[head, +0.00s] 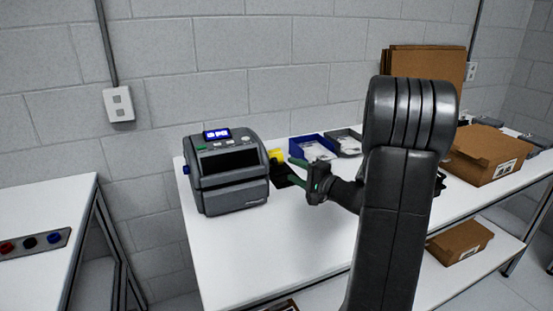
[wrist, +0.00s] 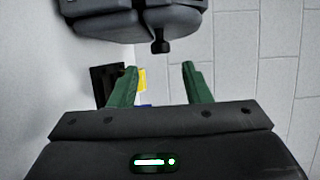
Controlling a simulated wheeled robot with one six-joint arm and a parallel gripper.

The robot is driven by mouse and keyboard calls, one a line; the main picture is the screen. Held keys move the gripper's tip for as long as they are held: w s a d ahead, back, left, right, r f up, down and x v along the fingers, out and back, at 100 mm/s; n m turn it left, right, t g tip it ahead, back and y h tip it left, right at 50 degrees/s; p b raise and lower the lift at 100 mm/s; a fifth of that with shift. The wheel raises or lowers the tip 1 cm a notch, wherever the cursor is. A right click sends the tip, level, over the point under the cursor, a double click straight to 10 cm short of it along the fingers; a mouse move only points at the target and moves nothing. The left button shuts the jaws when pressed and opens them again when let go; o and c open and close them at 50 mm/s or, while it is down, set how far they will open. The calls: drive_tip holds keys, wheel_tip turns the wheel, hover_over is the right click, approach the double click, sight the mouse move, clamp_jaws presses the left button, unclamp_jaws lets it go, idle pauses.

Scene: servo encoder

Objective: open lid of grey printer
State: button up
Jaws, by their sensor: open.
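The grey printer (head: 227,172) stands at the left end of the white table, with its lid down, a dark window in front and a small lit screen on top. My gripper (head: 291,171) is to the right of the printer, open and empty, with its green fingers pointing left towards the printer's side. In the wrist view the printer (wrist: 130,22) fills the top, and a small dark knob sticks out from its side. The open fingers of my gripper (wrist: 160,84) are apart from the knob, a little below it in the picture.
A yellow item (head: 276,156) lies beside the printer. Behind my gripper are a blue bin (head: 312,149) and a dark bin (head: 346,143). Cardboard boxes (head: 484,154) stand at the right. The white table (head: 255,260) is clear in front. A side bench (head: 50,215) with buttons is at left.

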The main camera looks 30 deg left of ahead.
sight(275, 161)
drive_tip(key=p+x, duration=0.1)
drive_tip(key=x, duration=0.7)
drive_tip(key=shift+a, duration=0.35)
clamp_jaws()
